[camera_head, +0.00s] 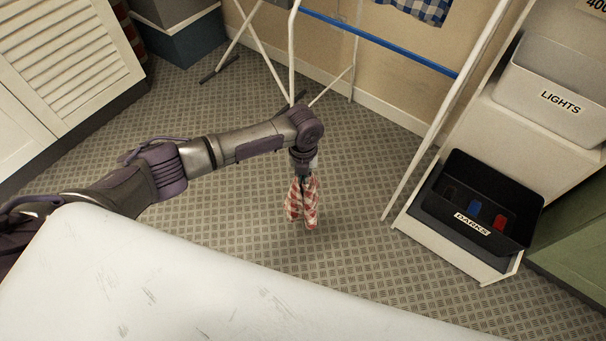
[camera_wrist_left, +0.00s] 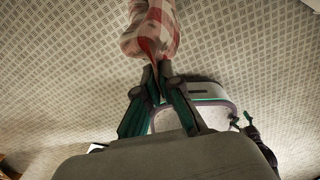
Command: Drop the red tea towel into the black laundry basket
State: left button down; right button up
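The red-and-white checked tea towel (camera_head: 302,205) hangs bunched from my left gripper (camera_head: 303,178), above the floor in the middle of the head view. In the left wrist view the towel (camera_wrist_left: 150,32) is pinched between the two fingertips of my left gripper (camera_wrist_left: 155,74). The black laundry basket (camera_head: 470,212), labelled DARKS, stands on the low shelf at the right, open at the top. Dark, blue and red patches show in it. My left gripper is to the left of the basket, apart from it.
A white basket labelled LIGHTS (camera_head: 550,98) stands on the shelf above the black one. A white drying rack with a blue bar (camera_head: 380,42) stands between towel and shelf unit, its leg near the black basket. A white worktop (camera_head: 150,285) fills the lower left.

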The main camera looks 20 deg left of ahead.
notch_tip(320, 180, up, 7)
jog(key=s+p, duration=0.2)
jog(key=p, duration=0.5)
jog(key=shift+s+d+r+p, duration=0.15)
jog(key=shift+s+d+p, duration=0.1)
jog(key=shift+p, duration=0.15)
jog(key=shift+w, duration=0.1)
